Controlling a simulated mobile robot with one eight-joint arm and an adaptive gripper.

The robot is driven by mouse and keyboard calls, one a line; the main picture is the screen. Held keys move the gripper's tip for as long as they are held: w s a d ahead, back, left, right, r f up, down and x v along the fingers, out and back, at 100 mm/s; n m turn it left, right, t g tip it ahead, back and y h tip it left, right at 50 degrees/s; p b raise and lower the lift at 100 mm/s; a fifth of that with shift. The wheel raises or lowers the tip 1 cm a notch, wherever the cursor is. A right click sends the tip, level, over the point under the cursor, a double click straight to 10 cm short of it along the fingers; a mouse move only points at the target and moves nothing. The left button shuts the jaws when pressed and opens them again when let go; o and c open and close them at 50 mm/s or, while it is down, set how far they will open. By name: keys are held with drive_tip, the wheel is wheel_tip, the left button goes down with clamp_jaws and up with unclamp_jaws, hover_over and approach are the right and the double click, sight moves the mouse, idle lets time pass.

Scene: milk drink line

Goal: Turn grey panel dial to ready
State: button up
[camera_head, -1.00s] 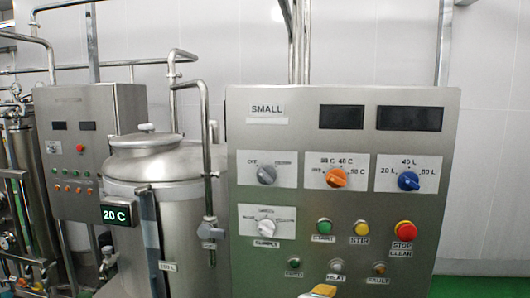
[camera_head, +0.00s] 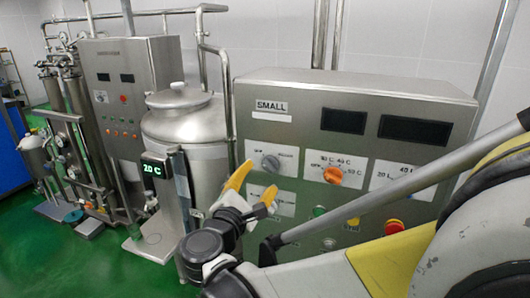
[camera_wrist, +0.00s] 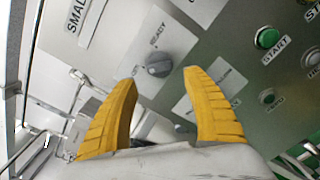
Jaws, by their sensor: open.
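The grey dial (camera_head: 270,162) sits on its white label plate at the upper left of the panel, below the SMALL label. In the wrist view the grey dial (camera_wrist: 159,64) lies ahead of the fingertips, in line with the gap between them. Its plate reads OFF at one end and READY at the other; the pointer's exact setting is too small to tell. My gripper (camera_head: 255,185) has two yellow fingers spread apart with nothing between them. In the wrist view my gripper (camera_wrist: 160,72) is clear of the dial.
The steel panel (camera_head: 225,120) also carries an orange dial (camera_head: 333,175), a green START button (camera_wrist: 268,38) and a red button (camera_head: 394,226). A steel tank (camera_head: 190,130) stands left of the panel, with a 20 C display (camera_head: 152,170).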

sight(266, 169)
drive_tip(key=x, duration=0.5)
drive_tip(key=shift+w+d+p, duration=0.1)
drive_tip(key=shift+w+p, duration=0.1)
drive_tip(key=shift+p, duration=0.2)
drive_tip(key=shift+s, duration=0.1)
drive_tip(key=c, duration=1.2)
drive_tip(key=shift+o, duration=0.2)
